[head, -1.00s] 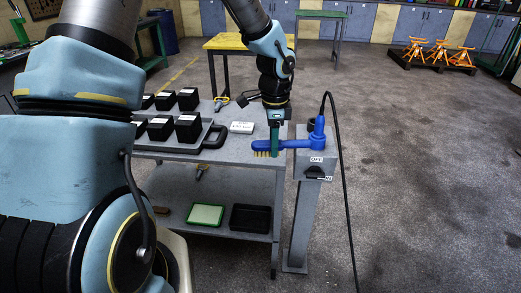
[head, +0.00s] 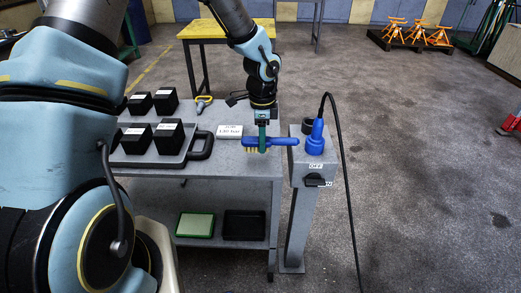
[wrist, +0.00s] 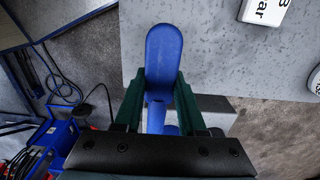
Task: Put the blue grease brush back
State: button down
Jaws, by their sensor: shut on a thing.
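The blue grease brush (head: 281,141) has a long blue handle pointing right and yellow bristles facing down at its left end. My gripper (head: 262,148) points down and is shut on it near the bristle end. The brush is level, over the right end of the grey trolley top (head: 245,168), with its handle reaching towards the switch post. I cannot tell whether the bristles touch the top. In the wrist view the rounded blue brush head (wrist: 163,55) projects beyond my green gripper fingers (wrist: 162,85).
A grey post with a switch box (head: 310,172) stands right of the trolley, with a blue plug (head: 316,137) and black cable on top. A white label block (head: 229,131) lies beside the brush. The lower shelf holds a black tray (head: 244,225).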

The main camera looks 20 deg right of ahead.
aim_at(262, 161)
jog(key=shift+f+p, duration=0.35)
jog(key=shift+f, duration=1.8)
jog(key=shift+f, duration=0.2)
jog(key=c, duration=0.5)
grip_release()
